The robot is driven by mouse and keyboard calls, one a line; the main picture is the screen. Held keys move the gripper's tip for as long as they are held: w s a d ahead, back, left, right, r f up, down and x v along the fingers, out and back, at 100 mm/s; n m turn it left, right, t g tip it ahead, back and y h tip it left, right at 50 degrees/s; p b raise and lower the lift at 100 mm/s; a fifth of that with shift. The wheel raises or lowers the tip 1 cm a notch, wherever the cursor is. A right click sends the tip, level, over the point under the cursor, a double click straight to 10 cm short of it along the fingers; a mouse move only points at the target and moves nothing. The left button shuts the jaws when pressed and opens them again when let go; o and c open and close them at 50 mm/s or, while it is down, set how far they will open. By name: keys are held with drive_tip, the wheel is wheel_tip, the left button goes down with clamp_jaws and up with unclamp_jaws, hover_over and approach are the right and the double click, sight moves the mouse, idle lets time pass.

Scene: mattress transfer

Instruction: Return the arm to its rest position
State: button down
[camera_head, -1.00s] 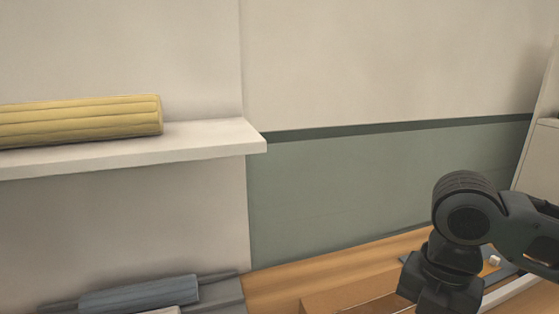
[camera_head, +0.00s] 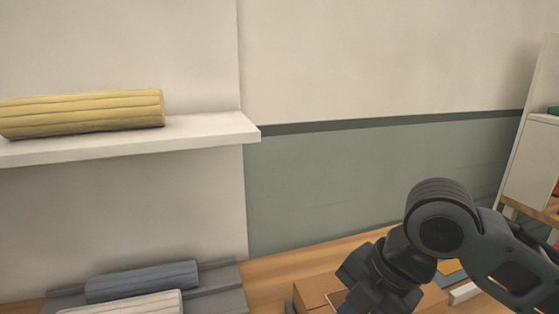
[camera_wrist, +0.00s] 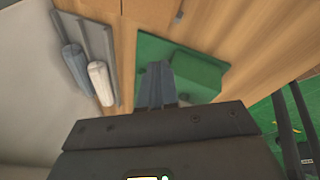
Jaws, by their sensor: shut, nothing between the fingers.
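The fingers lie outside the head view. In the wrist view my gripper (camera_wrist: 160,85) is shut and empty, its fingers together above a green mat (camera_wrist: 150,78) with a green block (camera_wrist: 190,75) on it. I cannot tell the height between the fingers and the block.
A yellow roll (camera_head: 85,113) lies on a white wall shelf (camera_head: 205,135). Below, a blue-grey roll (camera_head: 142,281) and a whitish roll (camera_head: 130,304) lie on a grey rack (camera_head: 222,280). A white cabinet (camera_head: 530,165) is at the right.

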drive_tip(key=a+r+m+t+y, duration=0.3)
drive_tip(key=a+r+m+y, duration=0.1)
drive_tip(key=a, duration=0.4)
drive_tip(key=a+r+m+t+y, duration=0.2)
drive_tip(key=a+r+m+y, duration=0.15)
drive_tip(key=a, duration=0.35)
drive_tip(key=s+d+f+m+t+h, duration=0.9)
drive_tip(key=s+d+f+m, duration=0.45)
drive_tip(key=m, duration=0.55)
drive_tip(key=s+d+r+h, duration=0.1)
drive_tip(key=s+d, duration=0.5)
drive_tip(key=s, duration=0.4)
drive_tip(key=s+d+r+g+h, duration=0.1)
drive_tip(key=s+d, duration=0.6)
drive_tip(key=s, duration=0.4)
drive_tip(key=shift+s, duration=0.15)
